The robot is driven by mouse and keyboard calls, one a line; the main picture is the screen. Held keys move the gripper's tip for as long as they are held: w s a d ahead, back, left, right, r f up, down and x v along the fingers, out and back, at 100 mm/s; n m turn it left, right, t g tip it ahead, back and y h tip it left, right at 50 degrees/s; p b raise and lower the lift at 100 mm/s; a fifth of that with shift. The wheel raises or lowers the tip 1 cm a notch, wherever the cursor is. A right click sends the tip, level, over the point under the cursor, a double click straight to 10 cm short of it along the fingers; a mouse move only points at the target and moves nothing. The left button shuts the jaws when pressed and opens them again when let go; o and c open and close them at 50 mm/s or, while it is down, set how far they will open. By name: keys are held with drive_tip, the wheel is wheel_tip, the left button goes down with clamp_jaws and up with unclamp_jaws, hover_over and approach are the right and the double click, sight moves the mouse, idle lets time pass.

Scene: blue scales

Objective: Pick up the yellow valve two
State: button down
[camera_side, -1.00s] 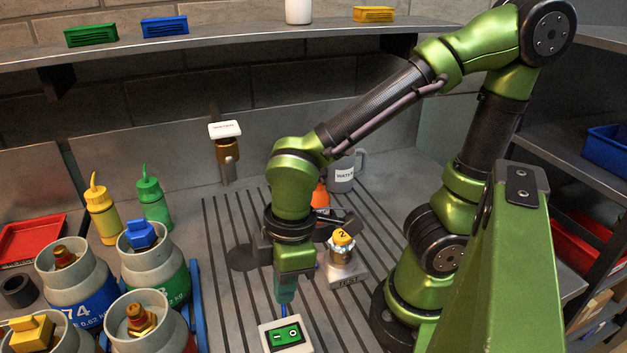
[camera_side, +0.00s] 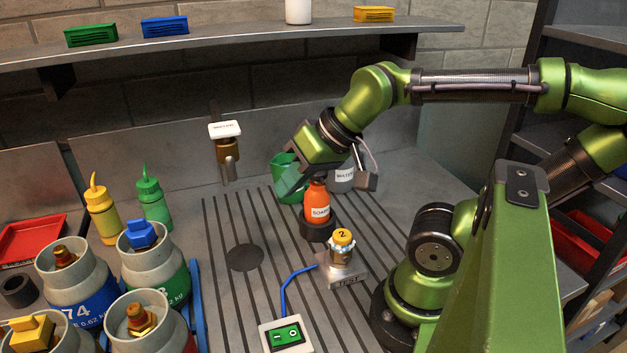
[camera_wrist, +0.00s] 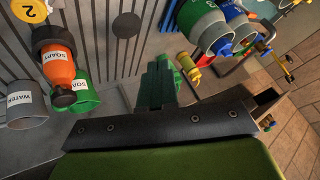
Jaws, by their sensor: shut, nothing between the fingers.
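The yellow valve two (camera_side: 343,237) is a yellow cap marked 2. It sits upright on the metal test stand (camera_side: 346,270), right of the grooved board's middle. In the wrist view the yellow valve (camera_wrist: 24,12) is at the top left corner, partly cut off. My gripper (camera_side: 288,182) is shut and empty. It is tilted to the left above the board's back part, away from the valve and up to its left in the side view. In the wrist view my gripper's fingers (camera_wrist: 158,80) are together, pointing up the picture.
An orange soap bottle (camera_side: 317,203) stands just behind the valve. A green mug (camera_side: 283,163) and a grey water mug (camera_side: 344,176) are behind it. A switch box (camera_side: 286,336) with a blue cable is in front. Gas cylinders (camera_side: 75,282) stand at the left.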

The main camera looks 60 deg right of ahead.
drive_tip(key=c, duration=1.8)
unclamp_jaws()
drive_tip(key=o, duration=1.3)
